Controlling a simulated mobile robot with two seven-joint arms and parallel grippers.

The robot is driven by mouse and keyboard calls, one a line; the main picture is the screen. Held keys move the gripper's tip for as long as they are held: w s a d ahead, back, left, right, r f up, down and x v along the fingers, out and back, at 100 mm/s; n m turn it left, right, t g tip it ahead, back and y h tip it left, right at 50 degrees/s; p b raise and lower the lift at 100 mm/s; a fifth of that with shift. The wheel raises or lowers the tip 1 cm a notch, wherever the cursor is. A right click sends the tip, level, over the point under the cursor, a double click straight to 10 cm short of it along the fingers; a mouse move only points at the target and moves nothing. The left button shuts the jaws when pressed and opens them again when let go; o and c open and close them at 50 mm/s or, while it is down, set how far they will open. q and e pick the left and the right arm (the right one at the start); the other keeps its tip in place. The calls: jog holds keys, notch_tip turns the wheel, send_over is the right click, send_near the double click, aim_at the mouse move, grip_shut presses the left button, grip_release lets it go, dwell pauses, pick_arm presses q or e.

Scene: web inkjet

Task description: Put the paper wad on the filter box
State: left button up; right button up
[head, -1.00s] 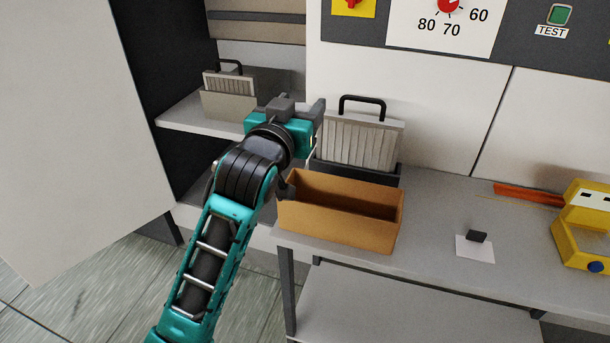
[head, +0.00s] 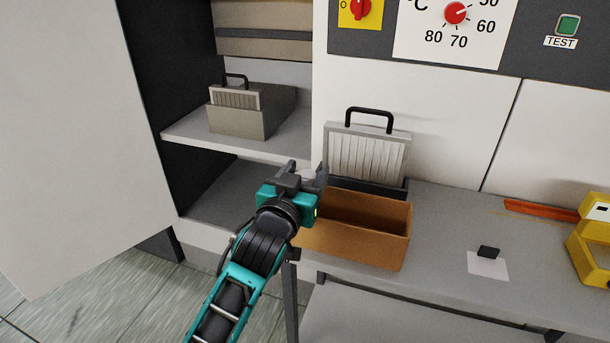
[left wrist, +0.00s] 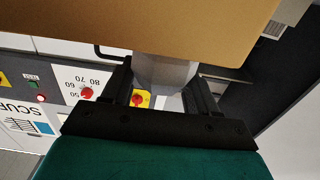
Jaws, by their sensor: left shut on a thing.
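My left gripper (head: 308,176) is shut on a pale, whitish-grey lump, the paper wad (head: 306,174); the fingers hide much of it. In the left wrist view, the wad (left wrist: 165,72) sits between the two dark fingers. The gripper is beside the back left corner of the open brown box on the bench. A grey-beige box (head: 236,122) with a pleated, black-handled filter stands on the cabinet shelf, left of and above the gripper. It looks like the filter box. My right gripper is not in view.
The open brown box (head: 365,246) stands at the bench's left end. A larger pleated filter (head: 366,152) stands behind it in a dark holder. A small black block (head: 488,252) on white paper and a yellow device (head: 590,245) are farther right. The cabinet door is open at left.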

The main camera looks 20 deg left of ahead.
pick_arm(q)
jog(key=shift+f, duration=0.1)
jog(key=shift+f, duration=0.5)
jog(key=o, duration=1)
jog(key=shift+r, duration=0.15)
